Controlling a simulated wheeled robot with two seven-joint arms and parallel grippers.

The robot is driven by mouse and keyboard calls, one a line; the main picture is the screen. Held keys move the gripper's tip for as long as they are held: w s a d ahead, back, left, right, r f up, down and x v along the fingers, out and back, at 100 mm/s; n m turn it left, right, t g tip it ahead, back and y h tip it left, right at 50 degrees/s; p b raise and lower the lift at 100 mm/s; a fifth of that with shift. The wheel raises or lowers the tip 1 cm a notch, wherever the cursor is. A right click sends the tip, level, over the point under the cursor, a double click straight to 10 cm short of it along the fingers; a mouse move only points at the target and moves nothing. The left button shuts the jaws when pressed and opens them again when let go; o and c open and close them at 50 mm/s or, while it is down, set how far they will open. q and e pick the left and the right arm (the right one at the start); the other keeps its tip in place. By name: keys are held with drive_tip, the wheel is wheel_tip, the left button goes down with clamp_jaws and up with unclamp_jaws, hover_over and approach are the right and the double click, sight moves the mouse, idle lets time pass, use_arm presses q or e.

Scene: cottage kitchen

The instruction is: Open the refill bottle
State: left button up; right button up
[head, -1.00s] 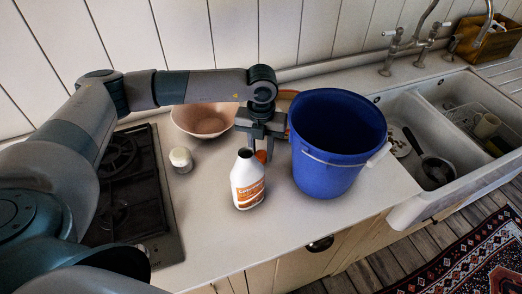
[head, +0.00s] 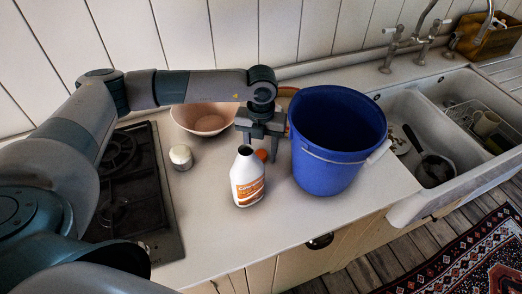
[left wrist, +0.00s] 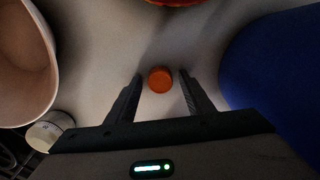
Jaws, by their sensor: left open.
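The refill bottle (head: 247,180) is white with an orange label and stands upright on the counter. Its neck is bare and dark at the top. Its orange cap (head: 261,155) is off it, on the counter just behind the bottle. My left gripper (head: 262,150) points down over the cap, beside the bucket. In the left wrist view the cap (left wrist: 160,79) sits between the open, spread fingertips (left wrist: 160,76), with a gap on both sides. The bottle is not seen in the left wrist view. My right gripper is not in view.
A blue bucket (head: 330,165) stands close at the right of my left gripper. A pinkish bowl (head: 204,121) and a small white jar (head: 181,157) are at the left, near the hob (head: 130,195). A sink (head: 400,104) lies right. The front counter is clear.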

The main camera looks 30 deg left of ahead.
sight(261, 153)
use_arm(q)
drive_tip(key=shift+r, duration=0.2)
drive_tip(key=shift+r, duration=0.25)
wheel_tip(261, 153, up, 11)
drive_tip(key=b, duration=0.4)
drive_tip(key=shift+r+b, duration=0.2)
drive_tip(key=shift+b, duration=0.2)
